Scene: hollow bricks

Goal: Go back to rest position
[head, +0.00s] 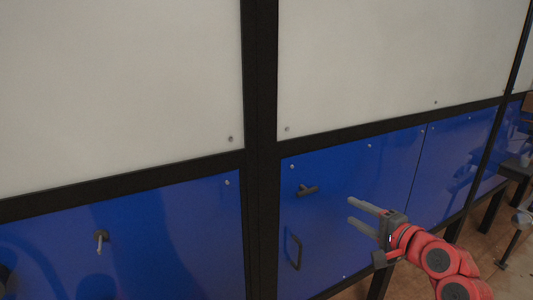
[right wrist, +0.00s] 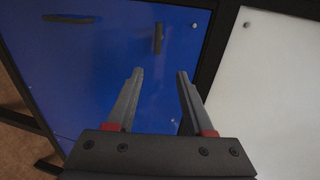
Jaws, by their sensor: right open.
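My right gripper (head: 350,211) comes in from the lower right in the head view on a red arm. It is open and empty, with its fingers pointing left toward a blue panel (head: 375,175). In the right wrist view its two fingers (right wrist: 158,74) stand apart, with nothing between them. A dark latch handle (head: 308,190) is on the blue panel, up and left of the fingers, and it also shows just beyond the fingertips in the wrist view (right wrist: 158,38). I cannot tell how far away it is. My left gripper is not in view.
A dark pull handle (head: 294,251) is lower on the same panel. Another latch (head: 101,241) is on the left blue panel. Black posts (head: 261,150) frame the panels below white boards (head: 390,55). A dark bench (head: 517,166) stands at the far right. Brown floor shows below.

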